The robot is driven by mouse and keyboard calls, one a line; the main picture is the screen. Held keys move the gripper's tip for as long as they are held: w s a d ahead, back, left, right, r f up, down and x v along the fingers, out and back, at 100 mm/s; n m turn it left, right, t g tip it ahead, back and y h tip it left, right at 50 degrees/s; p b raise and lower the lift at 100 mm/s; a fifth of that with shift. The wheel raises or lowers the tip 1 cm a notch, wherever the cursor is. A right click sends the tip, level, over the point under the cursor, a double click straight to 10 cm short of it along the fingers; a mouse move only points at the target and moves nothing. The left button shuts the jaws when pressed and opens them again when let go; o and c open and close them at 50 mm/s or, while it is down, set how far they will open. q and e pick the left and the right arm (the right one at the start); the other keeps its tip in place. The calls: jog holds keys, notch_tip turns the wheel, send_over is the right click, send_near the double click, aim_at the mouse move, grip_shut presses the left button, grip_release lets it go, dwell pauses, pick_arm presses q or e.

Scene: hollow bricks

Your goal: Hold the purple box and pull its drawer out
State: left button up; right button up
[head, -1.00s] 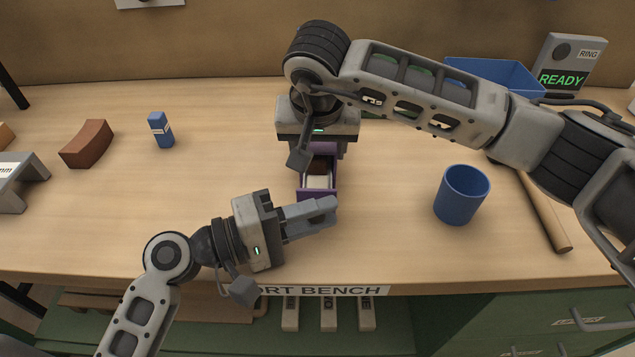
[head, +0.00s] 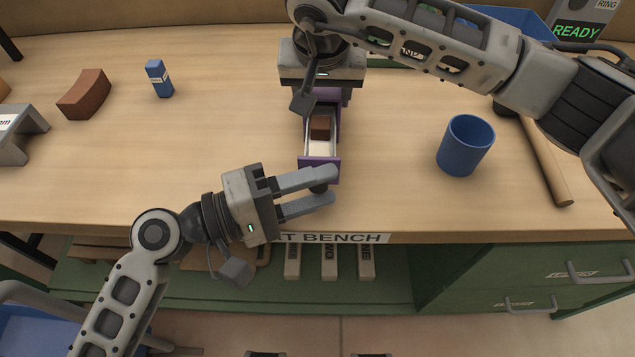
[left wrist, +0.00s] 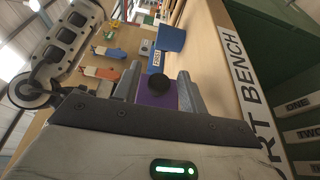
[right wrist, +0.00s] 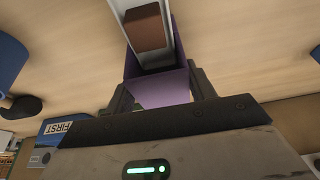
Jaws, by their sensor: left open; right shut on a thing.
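The purple box (head: 344,94) stands on the bench under my right gripper (right wrist: 163,88), which is shut on it. The gripper body hides most of the box in the head view. Its drawer (head: 320,164) stands out toward the bench's front edge, with a brown block (head: 320,127) inside. The block also shows in the right wrist view (right wrist: 146,27). A dark round knob (head: 319,188) is on the drawer front. My left gripper (head: 334,185) is open, with its fingers on either side of the knob. The left wrist view also shows the knob (left wrist: 159,84) between the fingers, with gaps visible.
A blue cup (head: 466,146) and a wooden-handled tool (head: 545,165) are to the right. A red-brown curved brick (head: 84,94), a small blue box (head: 158,79) and a grey bracket (head: 18,132) are to the left. The bench's front edge lies just below my left gripper.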

pick_arm(q)
jog(key=v, duration=0.7)
pick_arm(e)
jog(key=shift+s+a, duration=0.1)
dwell(0.4)
jog(key=o, duration=1)
jog(key=shift+c, duration=0.2)
jog(key=shift+r, duration=0.1)
jog(key=v, duration=1.1)
jog(key=shift+s+r, duration=0.15)
jog(key=shift+r, duration=0.25)
